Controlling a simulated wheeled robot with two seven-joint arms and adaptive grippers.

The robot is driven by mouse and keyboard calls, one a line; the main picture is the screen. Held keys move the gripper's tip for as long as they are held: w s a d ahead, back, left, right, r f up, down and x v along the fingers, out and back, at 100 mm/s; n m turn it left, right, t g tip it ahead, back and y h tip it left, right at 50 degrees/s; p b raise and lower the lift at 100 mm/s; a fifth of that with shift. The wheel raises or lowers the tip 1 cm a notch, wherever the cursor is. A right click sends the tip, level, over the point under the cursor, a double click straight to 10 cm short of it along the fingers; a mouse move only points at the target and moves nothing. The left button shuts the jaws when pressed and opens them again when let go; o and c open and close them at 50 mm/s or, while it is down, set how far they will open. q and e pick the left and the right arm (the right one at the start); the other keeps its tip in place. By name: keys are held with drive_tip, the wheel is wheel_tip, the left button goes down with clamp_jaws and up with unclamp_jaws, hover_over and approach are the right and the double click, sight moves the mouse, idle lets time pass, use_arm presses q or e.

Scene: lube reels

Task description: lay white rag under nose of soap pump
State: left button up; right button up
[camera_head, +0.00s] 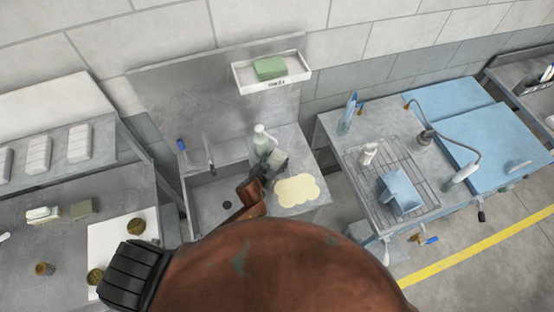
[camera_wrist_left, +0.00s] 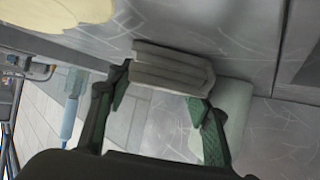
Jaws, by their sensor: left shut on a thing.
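The soap pump (camera_head: 261,136), a pale green bottle with a white top, stands on the steel counter right of the sink. Part of its pale green body shows in the left wrist view (camera_wrist_left: 235,108), behind one finger. My left gripper (camera_head: 272,164) is beside the pump, towards the front. It is shut on a folded, ribbed cloth that looks grey-white, the white rag (camera_wrist_left: 172,68). The rag is between the fingertips, above the counter. The pump's nose is hard to make out. My right gripper is not in view.
A cream cloud-shaped patch (camera_head: 298,190) lies on the counter in front of the pump. The sink (camera_head: 212,195) is at its left. A wall tray (camera_head: 243,82) with green soap hangs above. A wire rack (camera_head: 415,165) stands right, beyond a gap.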

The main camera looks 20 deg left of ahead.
use_arm(q)
drive_tip(key=shift+f, duration=0.1)
drive_tip(key=o, duration=1.2)
drive_tip(key=shift+o, duration=0.2)
drive_tip(key=shift+r, duration=0.25)
drive_tip(key=v, duration=1.2)
drive_tip(key=shift+f, duration=0.1)
